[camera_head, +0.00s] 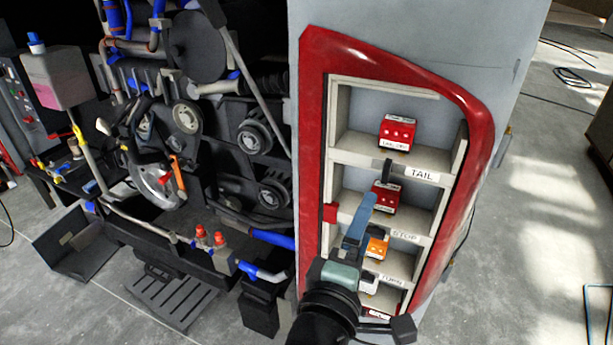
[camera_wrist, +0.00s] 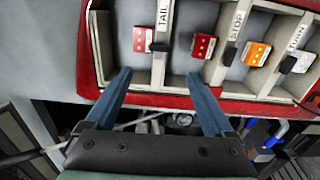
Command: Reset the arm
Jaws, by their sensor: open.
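My gripper (camera_wrist: 158,76) is open and empty, its two blue fingers spread in the wrist view. In the head view, my gripper (camera_head: 366,205) is in front of the red-framed lamp housing (camera_head: 312,150). The fingers reach toward the labelled shelves; I cannot tell whether they touch anything. A red block (camera_head: 397,132) sits in the top compartment, above the TAIL label. A second red block (camera_head: 386,197) sits in the compartment above the STOP label. An orange block (camera_head: 377,246) and a white block (camera_head: 369,283) are lower, partly hidden by my arm.
Black tabs stick out at the shelf edges, one beside the TAIL label (camera_head: 422,173). An open engine bay (camera_head: 230,150) with pipes and pulleys lies left of the housing. A grey control box (camera_head: 57,78) stands far left. The concrete floor (camera_head: 540,200) at right is mostly clear.

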